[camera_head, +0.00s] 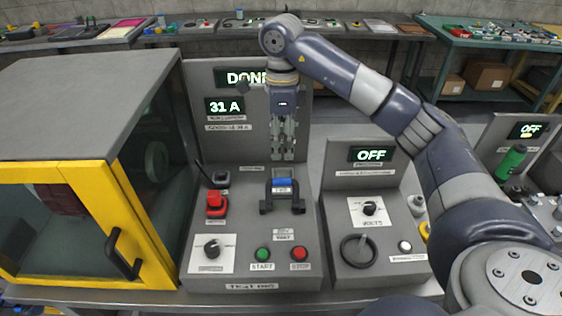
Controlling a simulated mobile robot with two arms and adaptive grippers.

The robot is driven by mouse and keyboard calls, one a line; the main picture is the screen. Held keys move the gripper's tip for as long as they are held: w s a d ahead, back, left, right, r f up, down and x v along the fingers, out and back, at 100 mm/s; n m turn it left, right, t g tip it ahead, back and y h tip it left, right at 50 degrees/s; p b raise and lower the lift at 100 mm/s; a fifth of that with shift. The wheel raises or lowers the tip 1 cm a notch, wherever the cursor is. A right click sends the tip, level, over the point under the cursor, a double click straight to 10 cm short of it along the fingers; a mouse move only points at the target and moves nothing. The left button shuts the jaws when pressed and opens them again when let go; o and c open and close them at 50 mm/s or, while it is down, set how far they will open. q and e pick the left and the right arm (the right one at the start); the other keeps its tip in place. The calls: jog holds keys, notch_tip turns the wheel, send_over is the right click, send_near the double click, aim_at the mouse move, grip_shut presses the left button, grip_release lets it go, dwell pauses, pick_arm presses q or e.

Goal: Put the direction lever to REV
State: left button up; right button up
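My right gripper (283,157) points straight down in front of the upright panel of the grey test console (190,255). Its fingertips are just above and behind a blue-topped handle (282,186) on a black bracket; I see no contact. The fingers look close together, but their gap is too small to judge. The blue part carries a small label that I cannot read for sure. A thin black lever (200,170) stands tilted at the left of the console. I cannot tell for certain which of these is the direction lever. My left gripper is out of view.
The console has a red switch (215,203), a black knob (211,247), a green button (263,254) and a red button (299,254). Its screen (244,78) reads DONE. A yellow-framed cabinet (80,180) stands left. A console reading OFF (371,154) stands right, beside my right arm.

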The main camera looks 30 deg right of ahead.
aim_at(282, 179)
jog(key=f, duration=0.2)
jog(key=f+p, duration=0.1)
jog(key=f, duration=0.4)
jog(key=shift+s+a+p, duration=0.2)
jog(key=shift+s+p, duration=0.2)
notch_tip(282, 179, down, 3)
jog(key=shift+w+f+p, duration=0.1)
jog(key=shift+f+p, duration=0.05)
jog(key=shift+p, duration=0.15)
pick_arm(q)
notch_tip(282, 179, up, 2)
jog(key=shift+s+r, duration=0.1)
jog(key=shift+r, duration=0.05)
pick_arm(e)
jog(key=shift+f, duration=0.1)
